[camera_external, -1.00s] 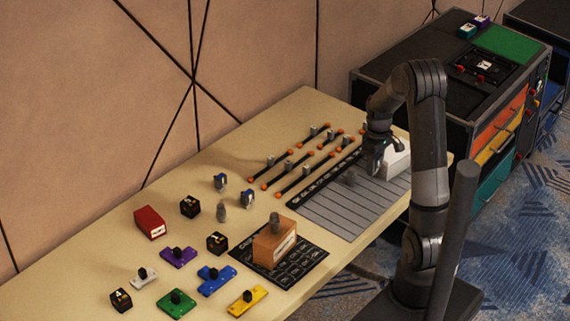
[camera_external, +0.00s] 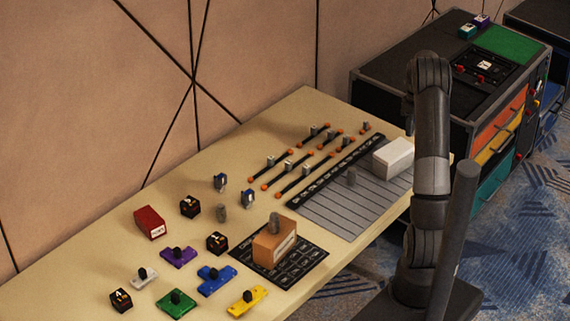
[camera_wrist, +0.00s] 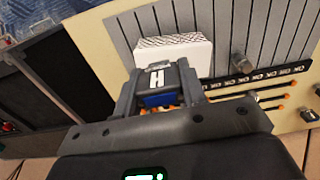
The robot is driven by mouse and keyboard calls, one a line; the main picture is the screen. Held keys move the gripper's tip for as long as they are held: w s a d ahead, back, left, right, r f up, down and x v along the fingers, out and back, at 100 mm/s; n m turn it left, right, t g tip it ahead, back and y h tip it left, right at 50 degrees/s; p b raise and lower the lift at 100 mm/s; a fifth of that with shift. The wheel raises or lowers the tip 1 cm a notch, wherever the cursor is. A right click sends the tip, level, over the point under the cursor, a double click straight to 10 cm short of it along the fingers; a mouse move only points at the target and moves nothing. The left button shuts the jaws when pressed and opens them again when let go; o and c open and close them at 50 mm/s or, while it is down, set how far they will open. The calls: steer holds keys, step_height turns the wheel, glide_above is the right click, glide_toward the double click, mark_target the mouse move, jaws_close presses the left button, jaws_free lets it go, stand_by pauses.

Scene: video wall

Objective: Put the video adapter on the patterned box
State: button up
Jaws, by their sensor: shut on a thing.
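My gripper (camera_wrist: 158,88) is shut on a small dark adapter (camera_wrist: 157,77) with a white "H" label and a blue lower part, which I take to be the video adapter. The patterned box (camera_wrist: 174,48) is white with dark line patterning on one side. It lies just beyond the held adapter in the wrist view, which hides part of it; I cannot tell whether they touch. In the external view the patterned box (camera_external: 393,157) rests at the right end of the table on the grey striped mat. My gripper and the adapter are hidden there behind my arm.
The grey striped mat (camera_external: 335,210) surrounds the box, with a small grey knob-like piece (camera_external: 351,177) close by. Cables with orange ends (camera_external: 295,178) lie behind. A tan block (camera_external: 272,244) and several coloured pieces stand left. A black case (camera_external: 440,60) is beyond the table.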

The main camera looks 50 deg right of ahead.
steer(key=w+f, duration=0.1)
steer(key=w+a+f, duration=0.1)
steer(key=w, duration=0.1)
steer(key=w+f, duration=0.1)
steer(key=w, duration=0.1)
steer(key=shift+w+a+f, duration=0.15)
steer(key=shift+w+f, duration=0.05)
steer(key=shift+f, duration=2)
steer(key=shift+f, duration=0.15)
steer(key=o, duration=1)
steer(key=shift+o, duration=0.2)
step_height(320, 180, up, 13)
steer(key=shift+f, duration=0.2)
